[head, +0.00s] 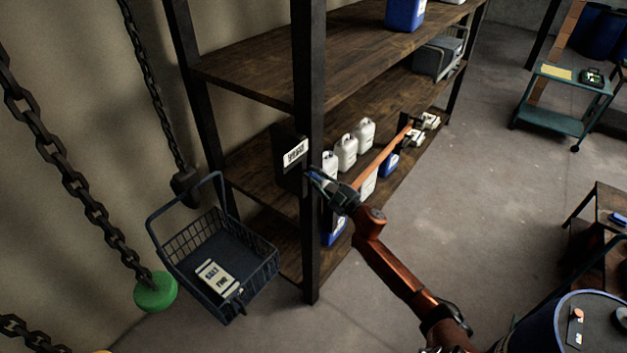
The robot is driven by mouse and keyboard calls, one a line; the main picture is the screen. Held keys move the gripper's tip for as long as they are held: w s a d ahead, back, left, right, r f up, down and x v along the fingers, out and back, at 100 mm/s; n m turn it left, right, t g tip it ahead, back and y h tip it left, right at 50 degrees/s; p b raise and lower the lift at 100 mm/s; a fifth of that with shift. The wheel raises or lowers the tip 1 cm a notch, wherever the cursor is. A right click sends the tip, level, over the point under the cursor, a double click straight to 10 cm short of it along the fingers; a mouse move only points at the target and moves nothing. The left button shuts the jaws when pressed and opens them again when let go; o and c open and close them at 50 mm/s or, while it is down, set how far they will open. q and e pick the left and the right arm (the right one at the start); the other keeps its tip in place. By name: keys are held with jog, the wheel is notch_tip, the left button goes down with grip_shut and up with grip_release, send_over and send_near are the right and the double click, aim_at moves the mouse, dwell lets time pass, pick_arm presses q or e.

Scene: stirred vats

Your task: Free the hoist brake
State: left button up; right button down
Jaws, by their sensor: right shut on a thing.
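A dark box (287,147) with a small white label sits on the near post of the shelf; the label is too blurred to read for sure, and this looks like the hoist brake. My right gripper (318,180) is at the post just below and right of the label. It is shut on a small part there, seemingly the brake's handle, mostly hidden by the fingers. A dark wire basket (263,266) stands left of the post near a chain (150,85), with a labelled salt packet (217,277) in it. My left gripper is out of view.
The wooden shelf (245,78) holds white jugs (346,152) and blue containers (405,14). A thicker chain (75,190) carries a green disc (155,292). A blue drum (545,325) is at lower right, a green cart (548,121) further back.

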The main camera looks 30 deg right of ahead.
jog(key=n+y+b, duration=0.1)
jog(key=n+b, duration=0.1)
jog(key=n, duration=0.1)
jog(key=f+n+b, duration=0.1)
jog(key=n+b, duration=0.2)
jog(key=shift+s+a+n+y, duration=0.1)
jog(key=shift+a+n+y, duration=0.05)
jog(key=shift+n+y, duration=0.2)
jog(key=shift+a+f+n+y+b, duration=0.1)
jog(key=shift+n+y+b, duration=0.25)
jog(key=shift+n+b, duration=0.75)
jog(key=shift+f+n+y+b, duration=0.1)
jog(key=shift+n+y+b, duration=0.2)
jog(key=shift+n+b, duration=0.7)
jog(key=shift+n, duration=0.35)
jog(key=c, duration=1.8)
grip_release()
jog(key=shift+r, duration=0.15)
jog(key=shift+c, duration=0.2)
jog(key=shift+s, duration=0.1)
jog(key=v, duration=1.2)
